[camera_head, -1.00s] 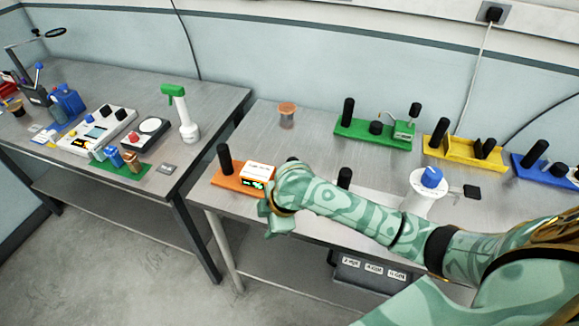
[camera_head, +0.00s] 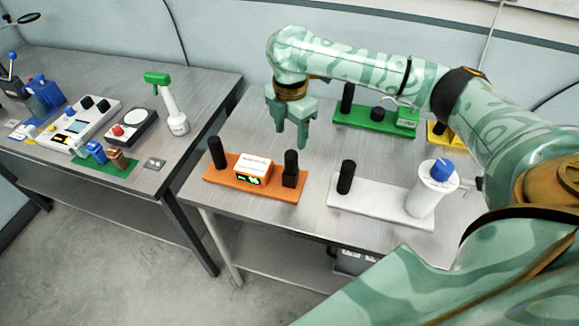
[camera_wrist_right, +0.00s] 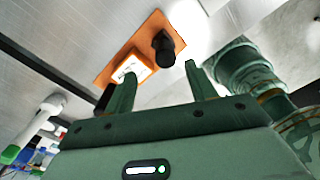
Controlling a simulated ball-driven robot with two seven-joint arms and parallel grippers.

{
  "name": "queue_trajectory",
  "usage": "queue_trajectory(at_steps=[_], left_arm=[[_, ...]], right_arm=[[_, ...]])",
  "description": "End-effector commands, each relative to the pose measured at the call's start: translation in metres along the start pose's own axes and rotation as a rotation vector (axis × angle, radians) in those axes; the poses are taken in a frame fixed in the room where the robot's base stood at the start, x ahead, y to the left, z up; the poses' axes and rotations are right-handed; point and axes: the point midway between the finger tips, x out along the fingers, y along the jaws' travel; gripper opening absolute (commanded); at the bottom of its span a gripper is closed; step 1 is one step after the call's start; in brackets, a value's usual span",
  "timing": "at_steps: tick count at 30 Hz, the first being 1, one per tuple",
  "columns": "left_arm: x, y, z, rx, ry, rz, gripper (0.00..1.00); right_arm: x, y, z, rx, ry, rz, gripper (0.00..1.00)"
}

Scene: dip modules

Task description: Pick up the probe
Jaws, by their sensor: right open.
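My right gripper (camera_head: 288,130) is open and empty, fingers pointing down above the table, behind and above the right end of the orange base (camera_head: 222,184). That base carries a tall black post (camera_head: 217,153) at its left and a white-topped orange meter box (camera_head: 254,170) with a lit green display in the middle. At its right a black handle (camera_head: 291,162) stands upright in a black block; it looks like the probe, though its lower part is hidden. In the right wrist view the black handle (camera_wrist_right: 164,46) shows beyond the open fingertips (camera_wrist_right: 160,72), apart from them.
A white base (camera_head: 380,205) with a black post and a blue-topped white cylinder (camera_head: 424,196) stands right of the orange one. A green base (camera_head: 355,119) is behind. A gap separates the left table, holding a spray bottle (camera_head: 172,112) and other instruments.

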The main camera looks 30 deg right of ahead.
Motion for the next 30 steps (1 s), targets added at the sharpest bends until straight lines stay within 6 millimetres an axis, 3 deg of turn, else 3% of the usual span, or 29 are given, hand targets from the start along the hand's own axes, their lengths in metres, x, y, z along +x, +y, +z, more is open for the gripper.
queue_trajectory(at_steps=[1, 3, 11, 19, 27, 30], left_arm=[[0.009, 0.001, 0.002, 0.000, -0.004, 0.001, 0.57], [0.013, 0.001, 0.003, 0.000, -0.005, 0.002, 0.57], [0.019, 0.001, 0.005, 0.000, -0.008, 0.002, 0.57], [0.041, 0.002, 0.010, -0.001, -0.017, 0.004, 0.57], [0.041, 0.001, 0.009, -0.001, -0.016, 0.003, 0.57], [0.041, 0.001, 0.009, -0.001, -0.016, 0.003, 0.57]], right_arm=[[0.017, 0.000, -0.001, 0.000, 0.003, -0.003, 0.56], [0.029, 0.000, -0.001, 0.000, 0.003, -0.002, 0.56], [0.046, -0.001, -0.001, 0.000, 0.002, 0.002, 0.56], [0.089, -0.008, -0.005, 0.000, 0.002, -0.001, 0.56], [0.092, -0.007, -0.005, 0.000, 0.000, 0.004, 0.56], [0.092, -0.007, -0.005, 0.000, 0.000, 0.004, 0.31]])
